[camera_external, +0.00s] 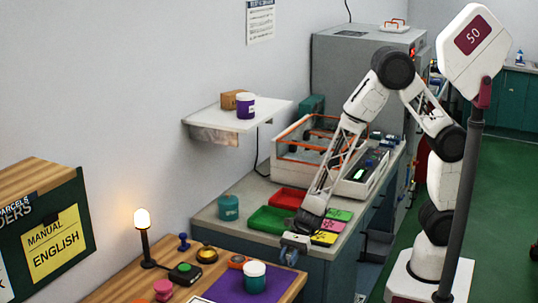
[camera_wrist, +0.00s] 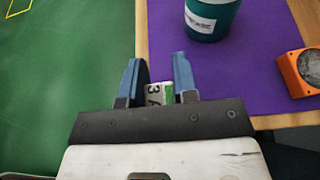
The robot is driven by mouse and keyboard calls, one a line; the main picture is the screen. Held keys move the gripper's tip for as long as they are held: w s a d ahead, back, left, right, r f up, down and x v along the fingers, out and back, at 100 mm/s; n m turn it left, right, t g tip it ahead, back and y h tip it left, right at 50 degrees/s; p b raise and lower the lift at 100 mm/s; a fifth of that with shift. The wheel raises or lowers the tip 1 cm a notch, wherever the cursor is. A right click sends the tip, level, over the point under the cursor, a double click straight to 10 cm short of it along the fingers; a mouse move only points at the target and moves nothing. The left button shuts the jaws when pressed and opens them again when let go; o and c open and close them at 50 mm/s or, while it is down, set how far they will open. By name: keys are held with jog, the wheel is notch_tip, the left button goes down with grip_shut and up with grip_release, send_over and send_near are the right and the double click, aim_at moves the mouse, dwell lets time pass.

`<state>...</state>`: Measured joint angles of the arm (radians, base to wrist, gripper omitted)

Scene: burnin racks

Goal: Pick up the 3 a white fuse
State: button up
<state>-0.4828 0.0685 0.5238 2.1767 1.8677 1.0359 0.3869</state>
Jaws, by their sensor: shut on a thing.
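My gripper (camera_wrist: 158,68) is at the bottom middle of the wrist view, its two blue-grey fingers closed on a small white fuse (camera_wrist: 154,94). The fuse is marked "3 A" and has a green part on its right side. It sits deep between the fingers, close to the gripper body, which hides its lower part. In the external view my gripper (camera_external: 289,256) is above the right edge of the wooden desk, beside the purple mat (camera_external: 228,284). The fuse cannot be made out there.
A teal cup with a white lid (camera_external: 255,277) stands on the mat. An orange device (camera_wrist: 301,72) lies at the right in the wrist view. A lit lamp (camera_external: 143,236) stands on the desk. Red (camera_external: 287,198) and green (camera_external: 270,220) trays lie on the bench behind.

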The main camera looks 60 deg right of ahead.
jog(key=s+d+r, duration=0.1)
jog(key=s+d, duration=0.8)
jog(key=s, duration=0.2)
jog(key=shift+d+r, duration=0.15)
dwell(0.5)
